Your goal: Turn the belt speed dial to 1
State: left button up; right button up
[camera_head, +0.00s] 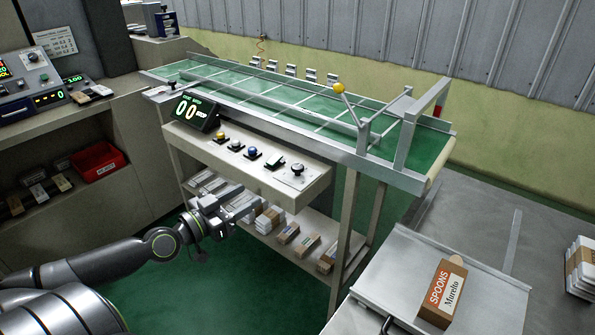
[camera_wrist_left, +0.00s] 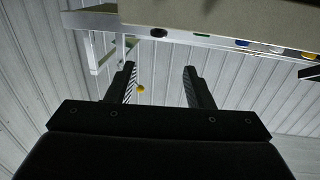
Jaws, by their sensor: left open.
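The belt speed dial (camera_head: 297,170) appears to be the black knob on a pale plate at the right end of the control panel's top. A black knob (camera_wrist_left: 158,33), likely the same dial, shows near the top of the left wrist view. Its pointer and scale are too small to read. My left gripper (camera_head: 246,205) is in front of and below the panel, apart from the dial. In the left wrist view its two fingers (camera_wrist_left: 161,84) are spread with nothing between them. My right gripper is not in view.
A black display (camera_head: 196,112) with green digits stands behind. Boxes fill the shelf below. The green belt (camera_head: 270,95) runs behind; a spoons carton (camera_head: 442,290) lies at right.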

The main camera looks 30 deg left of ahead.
pick_arm(q)
jog(key=p, duration=0.6)
send_near(294, 169)
jog(key=x, duration=0.3)
jog(key=shift+r, duration=0.2)
jog(key=x, duration=0.5)
jog(key=p+x, duration=0.1)
jog(key=x, duration=0.2)
jog(key=shift+w+f, duration=0.25)
jog(key=shift+f, duration=0.05)
